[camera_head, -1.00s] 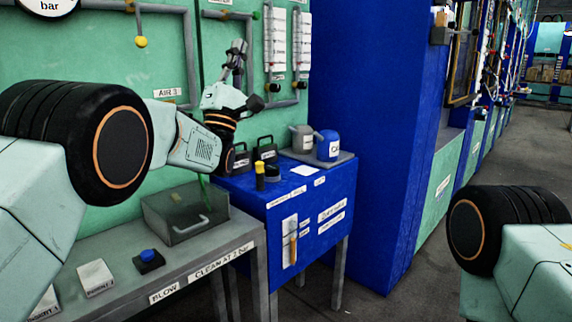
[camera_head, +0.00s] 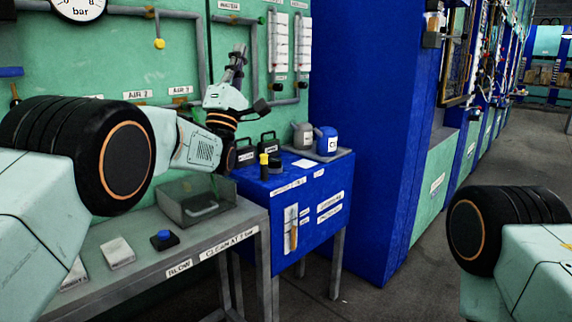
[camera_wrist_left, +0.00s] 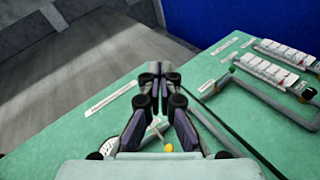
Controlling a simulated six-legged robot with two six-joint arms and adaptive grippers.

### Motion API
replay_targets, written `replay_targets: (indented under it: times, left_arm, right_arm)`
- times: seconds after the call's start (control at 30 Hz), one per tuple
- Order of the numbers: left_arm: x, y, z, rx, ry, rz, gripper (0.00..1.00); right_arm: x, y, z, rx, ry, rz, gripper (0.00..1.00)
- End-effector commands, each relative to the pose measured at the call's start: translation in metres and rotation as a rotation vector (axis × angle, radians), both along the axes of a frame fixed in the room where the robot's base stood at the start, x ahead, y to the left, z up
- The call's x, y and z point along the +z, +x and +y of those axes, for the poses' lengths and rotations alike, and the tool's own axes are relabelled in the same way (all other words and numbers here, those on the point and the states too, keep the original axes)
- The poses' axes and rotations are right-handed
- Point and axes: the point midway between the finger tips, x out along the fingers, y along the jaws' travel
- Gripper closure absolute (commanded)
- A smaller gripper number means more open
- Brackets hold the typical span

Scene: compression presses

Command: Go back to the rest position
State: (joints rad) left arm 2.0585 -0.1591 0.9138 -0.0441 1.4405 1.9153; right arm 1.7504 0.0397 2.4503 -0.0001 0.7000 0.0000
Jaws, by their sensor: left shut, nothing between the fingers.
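My left gripper (camera_head: 238,58) points upward in front of the green wall panel in the head view. It is shut and empty. In the left wrist view its fingers (camera_wrist_left: 158,72) meet at the tips, with the green panel (camera_wrist_left: 110,125) behind them. My left arm comes in from the left, bent up at the wrist. My right arm shows only at the lower right, and its gripper is out of view.
A grey bench (camera_head: 135,268) holds a clear-lidded box (camera_head: 197,200) and a blue button (camera_head: 164,238). A blue cabinet (camera_head: 290,200) carries a blue jug (camera_head: 326,141) and black-handled weights. A tall blue column (camera_head: 370,120) stands right. Floor is clear beyond it.

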Motion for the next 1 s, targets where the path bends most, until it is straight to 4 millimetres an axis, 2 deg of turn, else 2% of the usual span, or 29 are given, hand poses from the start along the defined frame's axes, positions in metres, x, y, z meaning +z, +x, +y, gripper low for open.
replay_targets:
  times: [0.17, 0.27, 0.4, 0.53, 0.77, 1.0]
  left_arm:
    - [-0.033, 0.016, 0.0, 0.176, 0.131, 0.084, 1.0]
    - [-0.068, 0.026, 0.003, 0.302, 0.248, 0.167, 1.0]
    - [-0.132, 0.035, 0.013, 0.462, 0.446, 0.307, 1.0]
    - [-0.194, 0.033, 0.023, 0.563, 0.629, 0.428, 1.0]
    - [-0.3, 0.011, 0.043, 0.657, 0.944, 0.617, 1.0]
    - [-0.404, -0.035, 0.063, 0.659, 1.267, 0.786, 1.0]
  right_arm:
    - [0.0, 0.0, 0.0, 0.0, 0.0, 0.0, 0.6]
    - [0.0, 0.0, 0.0, 0.0, 0.0, 0.0, 0.6]
    - [0.0, 0.0, 0.0, 0.0, 0.0, 0.0, 0.6]
    - [0.0, 0.0, 0.0, 0.0, 0.0, 0.0, 0.6]
    - [0.0, 0.0, 0.0, 0.0, 0.0, 0.0, 0.6]
    - [0.0, 0.0, 0.0, 0.0, 0.0, 0.0, 0.6]
